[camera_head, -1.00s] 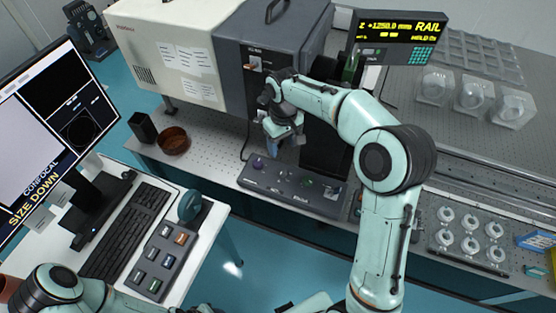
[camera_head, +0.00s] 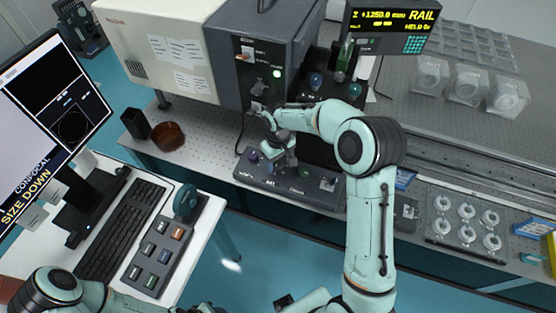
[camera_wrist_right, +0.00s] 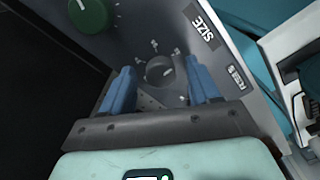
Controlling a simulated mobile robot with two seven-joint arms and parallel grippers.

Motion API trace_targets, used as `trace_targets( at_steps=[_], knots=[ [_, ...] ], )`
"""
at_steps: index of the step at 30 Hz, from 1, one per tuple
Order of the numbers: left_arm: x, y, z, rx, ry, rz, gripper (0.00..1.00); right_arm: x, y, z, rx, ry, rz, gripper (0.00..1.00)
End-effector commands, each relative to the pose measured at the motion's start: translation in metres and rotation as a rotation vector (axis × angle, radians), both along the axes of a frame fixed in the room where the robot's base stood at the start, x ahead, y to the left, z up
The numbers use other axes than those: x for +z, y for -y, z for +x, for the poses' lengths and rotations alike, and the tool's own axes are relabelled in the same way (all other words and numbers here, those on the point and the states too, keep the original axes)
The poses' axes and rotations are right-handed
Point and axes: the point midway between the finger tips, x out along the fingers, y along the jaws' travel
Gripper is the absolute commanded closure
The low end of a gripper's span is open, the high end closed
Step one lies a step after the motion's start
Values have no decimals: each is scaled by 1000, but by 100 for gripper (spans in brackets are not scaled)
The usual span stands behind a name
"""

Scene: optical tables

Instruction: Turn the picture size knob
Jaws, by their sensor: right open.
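The grey picture size knob (camera_wrist_right: 158,72) shows in the right wrist view, beside a SIZE label (camera_wrist_right: 202,29) on the control panel. My right gripper (camera_wrist_right: 159,70) is open, with one blue finger on each side of this knob. Gaps show between the knob and both fingers. In the head view my right gripper (camera_head: 285,158) is low over the sloped control panel (camera_head: 262,181), and it hides part of it. I cannot make out the size knob there. My left gripper cannot be made out.
A green knob (camera_wrist_right: 88,14) sits near the size knob. A tall dark grey housing (camera_head: 225,55) stands behind the panel. A brown dish (camera_head: 168,136) and a black cup (camera_head: 135,124) stand to its left. A keyboard (camera_head: 121,232) and button pad (camera_head: 159,252) are at lower left.

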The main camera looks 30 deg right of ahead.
Motion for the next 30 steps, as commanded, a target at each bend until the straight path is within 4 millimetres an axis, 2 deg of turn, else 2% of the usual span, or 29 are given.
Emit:
trace_targets(
  at_steps=[2,6,7,20,30],
  knots=[
    [0,0,0,0,0,0,57,0,0,0,0,0,0,42],
    [0,0,0,0,0,0,57,0,0,0,0,0,0,88],
    [0,0,0,0,0,0,57,0,0,0,0,0,0,95],
    [2,0,2,0,2,0,57,1,0,0,73,0,0,95],
    [10,0,8,0,9,0,57,2,1,1,337,0,0,95]
  ],
)
